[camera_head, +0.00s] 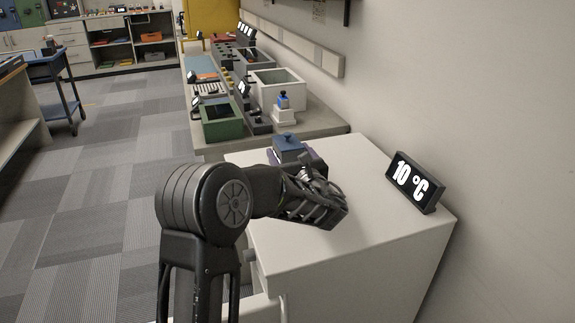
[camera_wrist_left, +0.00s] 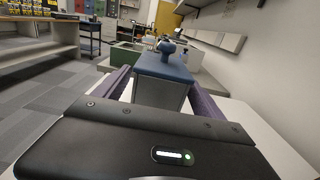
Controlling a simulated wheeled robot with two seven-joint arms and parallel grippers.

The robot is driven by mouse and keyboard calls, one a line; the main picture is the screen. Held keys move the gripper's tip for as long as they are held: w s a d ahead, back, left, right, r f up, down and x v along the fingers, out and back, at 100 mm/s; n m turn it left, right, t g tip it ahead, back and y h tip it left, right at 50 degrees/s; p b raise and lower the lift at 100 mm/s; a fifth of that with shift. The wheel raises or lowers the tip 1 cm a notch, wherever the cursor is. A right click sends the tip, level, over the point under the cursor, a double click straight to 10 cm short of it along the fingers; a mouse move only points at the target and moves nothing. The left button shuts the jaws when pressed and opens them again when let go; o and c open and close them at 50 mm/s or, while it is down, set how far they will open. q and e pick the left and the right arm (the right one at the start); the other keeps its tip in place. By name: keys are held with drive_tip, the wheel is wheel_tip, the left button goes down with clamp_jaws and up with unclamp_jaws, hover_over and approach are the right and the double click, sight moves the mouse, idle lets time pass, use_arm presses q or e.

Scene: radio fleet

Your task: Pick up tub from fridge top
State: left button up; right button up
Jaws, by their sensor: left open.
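The tub (camera_head: 288,146) stands upright near the far end of the white fridge top (camera_head: 370,165). It has a blue lid with a round knob, and its grey body shows in the left wrist view (camera_wrist_left: 160,92). My left gripper (camera_head: 294,158) reaches in low over the fridge top. Its jaws are open, with one purple finger on each side of the tub in the left wrist view. I cannot tell whether either finger touches it. My wrist hides the tub's lower part in the head view. My right gripper is not in view.
A black display (camera_head: 414,182) reading 10 °C stands on the fridge top at the right, near the wall. Beyond the fridge, a grey counter (camera_head: 328,122) holds a green bin (camera_head: 221,129), a white bin (camera_head: 283,97) and a blue-topped white item (camera_head: 283,114). The fridge top's middle is clear.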

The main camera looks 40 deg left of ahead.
use_arm(q)
drive_tip(key=x, duration=0.4)
drive_tip(key=shift+a, duration=0.1)
idle(0.4)
drive_tip(key=shift+r, duration=0.1)
drive_tip(key=c, duration=1.6)
